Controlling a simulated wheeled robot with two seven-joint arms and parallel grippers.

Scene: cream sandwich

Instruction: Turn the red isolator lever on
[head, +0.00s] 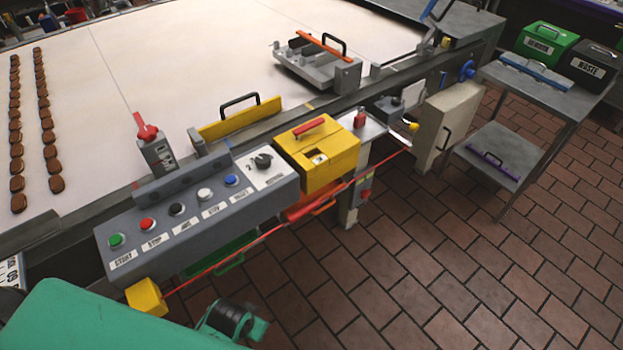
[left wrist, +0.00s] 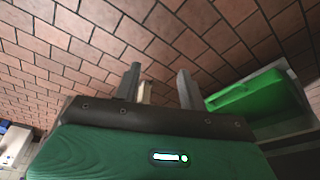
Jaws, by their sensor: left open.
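A red lever (head: 146,130) tops a small grey box (head: 157,155) behind the button panel, at the conveyor edge in the head view. Another red handle (head: 309,127) lies across the top of a yellow box (head: 322,158) right of the panel. I cannot tell from labels which one is the isolator. My left gripper (left wrist: 158,82) is open, its two fingers apart over brick floor in the left wrist view. A small pale piece shows between them, too unclear to name. Neither red lever shows in that view. My right gripper is not in view.
The grey button panel (head: 126,232) has several coloured buttons and a black rotary switch (head: 260,161). A red cord (head: 240,259) runs along the front. A green bin (left wrist: 245,95) is right of my left fingers. The tiled floor (head: 470,280) at right is clear.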

